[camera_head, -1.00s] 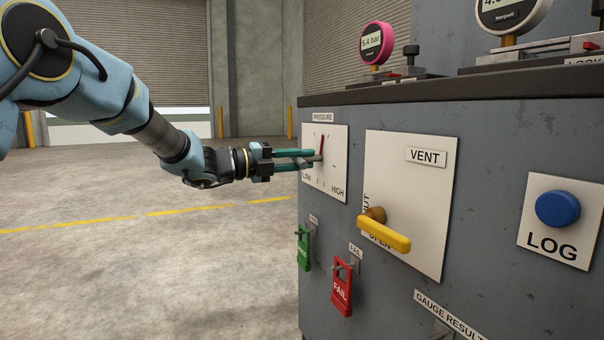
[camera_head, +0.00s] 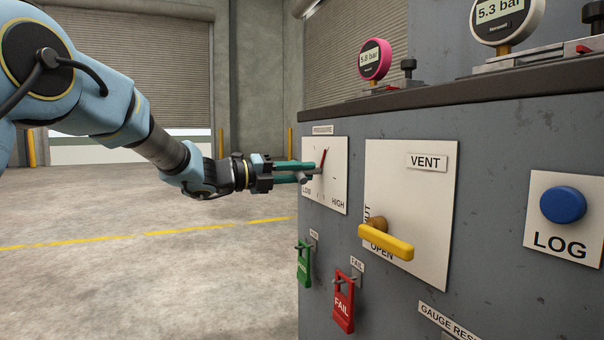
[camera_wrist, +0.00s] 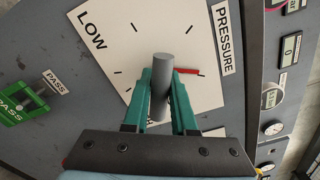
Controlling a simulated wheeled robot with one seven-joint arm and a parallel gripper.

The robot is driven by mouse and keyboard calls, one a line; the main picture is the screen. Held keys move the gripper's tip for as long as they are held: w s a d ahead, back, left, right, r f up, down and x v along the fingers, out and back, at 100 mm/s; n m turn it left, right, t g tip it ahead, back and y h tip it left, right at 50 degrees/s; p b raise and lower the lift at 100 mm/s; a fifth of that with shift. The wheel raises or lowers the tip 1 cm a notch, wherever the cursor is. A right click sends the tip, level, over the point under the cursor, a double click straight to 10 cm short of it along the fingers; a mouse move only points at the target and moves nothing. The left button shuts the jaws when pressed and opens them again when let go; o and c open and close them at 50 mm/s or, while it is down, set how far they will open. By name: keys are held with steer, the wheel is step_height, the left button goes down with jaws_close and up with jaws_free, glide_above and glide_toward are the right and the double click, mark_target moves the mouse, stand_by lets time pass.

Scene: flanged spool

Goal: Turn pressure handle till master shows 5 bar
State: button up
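The pressure handle is a grey bar (camera_wrist: 162,88) with a red pointer (camera_head: 324,159) on the white PRESSURE plate (camera_head: 340,194), marked LOW and HIGH. In the head view the pointer stands near upright, tilted slightly right at the top. My gripper (camera_wrist: 162,98) has its two green fingers on either side of the grey bar, close against it; it also shows in the head view (camera_head: 306,172). A white gauge (camera_head: 502,15) at the top right reads 5.3 bar. A pink gauge (camera_head: 374,60) reads 5.8 bar. I cannot read which one is labelled master.
Right of the pressure plate is a VENT plate (camera_head: 430,205) with a yellow lever (camera_head: 386,242). A blue LOG button (camera_head: 562,204) is further right. Green PASS (camera_head: 304,264) and red FAIL (camera_head: 343,304) tags hang below. Open floor lies left.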

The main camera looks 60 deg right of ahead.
steer(key=o, duration=0.6)
steer(key=p+v, duration=0.3)
steer(key=v, duration=0.7)
steer(key=shift+w+a, duration=0.2)
steer(key=shift+a, duration=0.15)
steer(key=shift+c, duration=0.3)
